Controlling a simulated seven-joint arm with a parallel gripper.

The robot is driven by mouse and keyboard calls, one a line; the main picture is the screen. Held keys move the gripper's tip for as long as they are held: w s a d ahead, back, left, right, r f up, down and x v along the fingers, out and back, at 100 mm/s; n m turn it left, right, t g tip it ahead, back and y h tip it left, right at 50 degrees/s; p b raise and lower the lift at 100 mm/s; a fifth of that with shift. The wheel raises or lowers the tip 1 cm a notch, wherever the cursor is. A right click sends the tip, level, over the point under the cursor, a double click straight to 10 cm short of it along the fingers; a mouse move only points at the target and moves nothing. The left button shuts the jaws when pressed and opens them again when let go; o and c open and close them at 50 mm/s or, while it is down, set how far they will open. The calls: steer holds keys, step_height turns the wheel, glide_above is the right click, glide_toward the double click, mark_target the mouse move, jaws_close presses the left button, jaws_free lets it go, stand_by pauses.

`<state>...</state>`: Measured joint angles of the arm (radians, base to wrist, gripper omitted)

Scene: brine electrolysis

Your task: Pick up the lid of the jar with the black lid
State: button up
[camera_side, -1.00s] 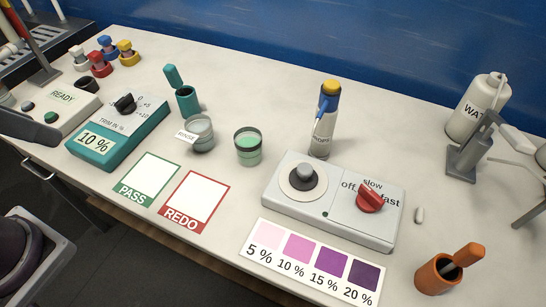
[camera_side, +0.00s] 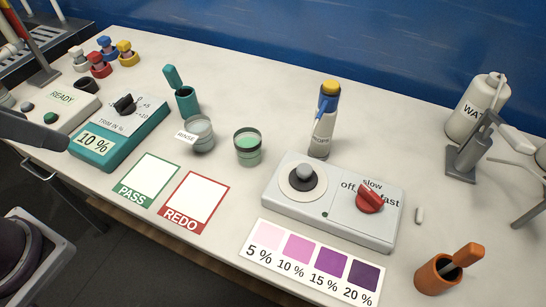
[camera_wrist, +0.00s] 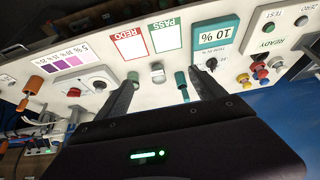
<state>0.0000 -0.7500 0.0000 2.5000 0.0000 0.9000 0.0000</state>
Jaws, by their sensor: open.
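No jar with a plainly black lid can be made out for certain. A small round black piece (camera_side: 88,86) sits behind the READY box in the side view; I cannot tell whether it is a lid. A cup with green contents and a dark rim (camera_side: 248,147) stands mid-table, beside the grey RINSE glass (camera_side: 200,134). My gripper (camera_wrist: 162,79) is open and empty in the wrist view, its dark fingers apart above the table. In the side view only a dark part of my arm shows at the left edge; the fingertips are out of frame there.
Capped pieces in white, blue, red and yellow (camera_side: 126,54) cluster at the back left. A teal 10 % box (camera_side: 92,148), a teal holder (camera_side: 187,101), a dropper bottle (camera_side: 322,135) and a stirrer box (camera_side: 335,215) also stand on the table. The PASS and REDO cards (camera_side: 194,203) are bare.

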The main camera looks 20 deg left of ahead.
steer(key=m+g+h, duration=0.3)
steer(key=m+g, duration=0.1)
steer(key=m, duration=0.9)
glide_above(304, 168)
steer(key=a, duration=0.2)
steer(key=f, duration=1.5)
steer(key=shift+s+d, duration=0.15)
steer(key=shift+s, duration=0.25)
steer(key=shift+m, duration=0.3)
steer(key=x, duration=0.7)
steer(key=shift+s+d+f, duration=0.1)
steer(key=shift+f, duration=0.05)
steer(key=c, duration=1.4)
